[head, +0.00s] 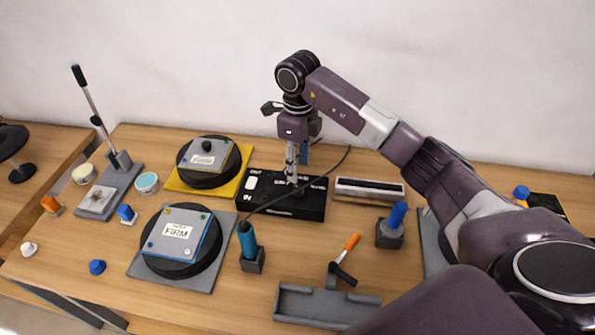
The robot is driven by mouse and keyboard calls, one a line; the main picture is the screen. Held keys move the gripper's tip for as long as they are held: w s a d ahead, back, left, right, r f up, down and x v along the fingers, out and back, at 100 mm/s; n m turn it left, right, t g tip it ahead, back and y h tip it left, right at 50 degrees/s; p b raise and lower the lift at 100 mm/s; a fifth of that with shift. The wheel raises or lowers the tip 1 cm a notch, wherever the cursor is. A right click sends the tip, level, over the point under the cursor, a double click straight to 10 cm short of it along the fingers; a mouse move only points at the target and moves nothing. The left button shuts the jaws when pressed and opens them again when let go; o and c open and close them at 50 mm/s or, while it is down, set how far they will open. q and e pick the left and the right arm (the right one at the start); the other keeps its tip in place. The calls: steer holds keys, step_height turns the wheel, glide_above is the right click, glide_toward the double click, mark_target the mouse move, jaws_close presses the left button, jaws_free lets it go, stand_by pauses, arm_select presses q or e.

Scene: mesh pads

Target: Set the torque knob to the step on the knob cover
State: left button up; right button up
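A black control box (312,206) with white lettering stands in the middle of the table. A white switch shows at its left end. My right gripper (291,178) points straight down over the middle of this box, its fingers at the top face. The knob there is hidden by the fingers, so I cannot tell its setting or whether the fingers grip it. Two round black pads carry grey covers: the front cover (178,234) reads "FIRM", and the lettering of the back cover (207,157) is too small to read surely. My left gripper is not in view.
A teal-handled tool (247,240) stands in a holder in front of the box, its cable crossing the box. A blue-handled tool (397,217), a grey tray (320,305) and a lever press (113,160) stand around.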

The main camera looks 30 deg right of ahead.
mark_target(298, 187)
steer(key=f, duration=0.1)
steer(key=f+p, duration=0.1)
steer(key=s+f, duration=0.1)
steer(key=shift+a+f, duration=0.25)
steer(key=shift+f, duration=0.05)
steer(key=shift+w+d+f+p, duration=0.15)
steer(key=shift+f+p, duration=0.15)
steer(key=shift+f, duration=0.3)
steer(key=shift+w+a+f+p, duration=0.1)
steer(key=shift+f+p, duration=0.15)
steer(key=shift+f, duration=0.95)
steer(key=c, duration=0.5)
jaws_close()
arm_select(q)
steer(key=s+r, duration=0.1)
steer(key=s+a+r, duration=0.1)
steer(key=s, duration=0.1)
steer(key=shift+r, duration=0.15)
